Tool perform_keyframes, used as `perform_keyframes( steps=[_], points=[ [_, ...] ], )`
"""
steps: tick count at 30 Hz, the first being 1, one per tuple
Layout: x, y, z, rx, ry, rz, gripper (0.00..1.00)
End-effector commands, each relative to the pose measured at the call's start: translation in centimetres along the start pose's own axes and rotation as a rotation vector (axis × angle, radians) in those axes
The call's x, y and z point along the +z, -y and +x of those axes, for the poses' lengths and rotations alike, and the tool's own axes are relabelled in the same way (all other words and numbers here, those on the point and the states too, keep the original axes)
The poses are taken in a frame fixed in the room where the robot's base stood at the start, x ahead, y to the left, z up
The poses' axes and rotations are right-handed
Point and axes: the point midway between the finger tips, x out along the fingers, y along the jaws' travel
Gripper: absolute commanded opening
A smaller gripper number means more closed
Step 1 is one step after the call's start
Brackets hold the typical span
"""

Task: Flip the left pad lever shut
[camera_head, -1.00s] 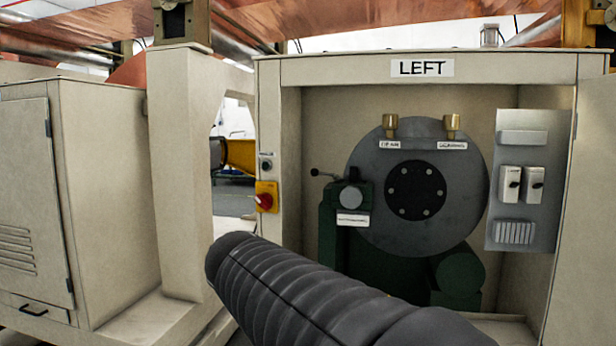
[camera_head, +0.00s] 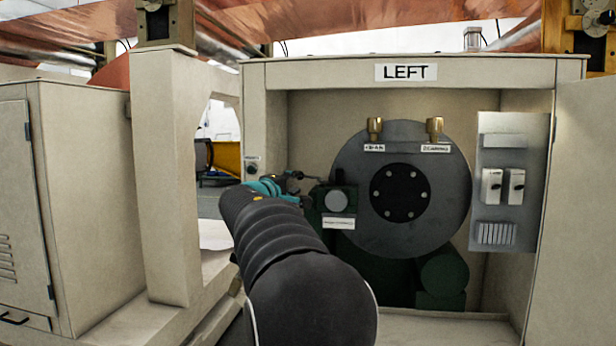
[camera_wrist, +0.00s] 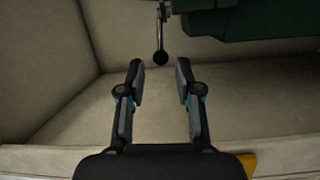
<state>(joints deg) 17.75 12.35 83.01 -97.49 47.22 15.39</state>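The left pad lever is a thin metal rod with a black ball knob (camera_wrist: 160,58). It sticks out from the green pad housing (camera_wrist: 235,20), left of the grey disc in the head view. My gripper (camera_wrist: 160,67) is open, with one finger on each side of the knob's line and the knob level with or just beyond the fingertips. I see no finger touching it. In the head view my gripper (camera_head: 284,184) is at the lever, and its fingers partly overlap the lever's end, so the exact gap cannot be told there.
The cabinet under the LEFT sign (camera_head: 406,72) is open. Inside are the large grey disc (camera_head: 440,225), brass fittings and a switch panel (camera_head: 510,150). The cabinet's left post (camera_head: 254,110) stands close beside my arm. A pale cabinet (camera_head: 85,190) is at far left.

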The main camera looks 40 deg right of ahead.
Motion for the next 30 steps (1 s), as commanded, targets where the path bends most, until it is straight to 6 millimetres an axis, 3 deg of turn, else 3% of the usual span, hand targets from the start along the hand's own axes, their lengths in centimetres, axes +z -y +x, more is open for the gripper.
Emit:
perform_keyframes(
  steps=[9, 15, 21, 30],
  points=[
    [0.0, -0.1, 6.1, -0.002, 0.002, 0.0, 0.34],
    [0.0, -0.1, 8.9, -0.002, 0.001, 0.0, 0.34],
    [0.0, 0.0, 10.1, -0.002, 0.0, 0.001, 0.34],
    [0.0, 0.0, 10.2, -0.001, -0.001, 0.001, 0.34]
  ],
)
